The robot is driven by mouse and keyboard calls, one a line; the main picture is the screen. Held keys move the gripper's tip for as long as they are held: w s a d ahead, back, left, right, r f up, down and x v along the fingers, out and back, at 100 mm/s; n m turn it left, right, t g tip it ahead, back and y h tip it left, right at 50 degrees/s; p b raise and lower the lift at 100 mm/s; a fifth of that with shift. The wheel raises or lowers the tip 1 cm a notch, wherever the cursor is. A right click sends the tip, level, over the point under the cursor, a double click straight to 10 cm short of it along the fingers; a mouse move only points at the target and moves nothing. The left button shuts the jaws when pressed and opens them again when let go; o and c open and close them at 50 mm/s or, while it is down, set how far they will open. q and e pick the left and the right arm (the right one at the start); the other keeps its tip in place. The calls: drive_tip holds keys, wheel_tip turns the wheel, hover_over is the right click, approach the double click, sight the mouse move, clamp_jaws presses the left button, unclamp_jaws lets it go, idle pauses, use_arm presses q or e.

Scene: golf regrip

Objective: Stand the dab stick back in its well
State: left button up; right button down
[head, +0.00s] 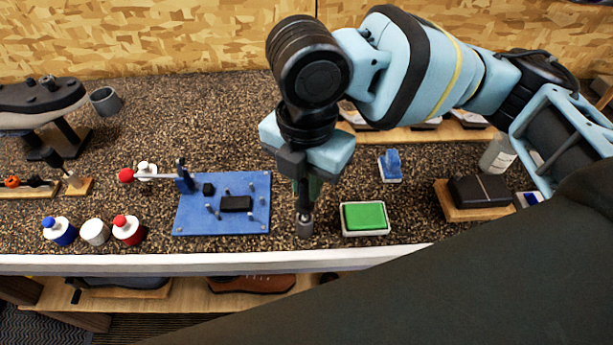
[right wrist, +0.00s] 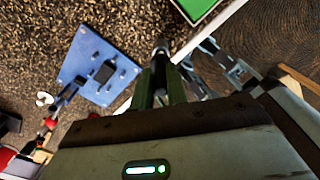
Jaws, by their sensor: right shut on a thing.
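My right gripper (head: 305,192) points straight down near the bench's front edge, between the blue board and the green pad. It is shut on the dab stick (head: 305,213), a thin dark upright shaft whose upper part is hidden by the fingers. Directly below is a small grey metal cup (head: 304,229), which looks like the well. The stick's lower end meets the cup in the picture; I cannot tell whether it is inside. In the right wrist view, the stick (right wrist: 160,56) shows between the green-dark fingers (right wrist: 160,84). My left gripper is not in view.
Left of the gripper is a blue board (head: 196,220) with pegs and a red-knobbed lever (head: 127,175). Right is a green pad (head: 364,216) in a white tray, with a blue block (head: 390,165) behind. Small bottles (head: 95,232) stand at front left. The bench edge (head: 200,263) is close.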

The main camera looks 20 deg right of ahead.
drive_tip(key=shift+f, duration=0.7)
drive_tip(key=c, duration=1.3)
unclamp_jaws()
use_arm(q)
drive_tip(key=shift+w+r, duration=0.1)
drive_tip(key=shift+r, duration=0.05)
use_arm(e)
drive_tip(key=shift+r, duration=0.15)
drive_tip(key=shift+r+p, duration=0.85)
drive_tip(key=shift+r, duration=0.5)
drive_tip(key=shift+r+p, duration=0.55)
drive_tip(key=shift+r, duration=0.85)
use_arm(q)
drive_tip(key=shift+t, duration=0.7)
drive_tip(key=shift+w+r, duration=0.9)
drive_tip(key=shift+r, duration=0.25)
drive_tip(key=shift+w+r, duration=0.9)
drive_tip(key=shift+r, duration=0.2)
use_arm(e)
drive_tip(key=shift+r, duration=1.15)
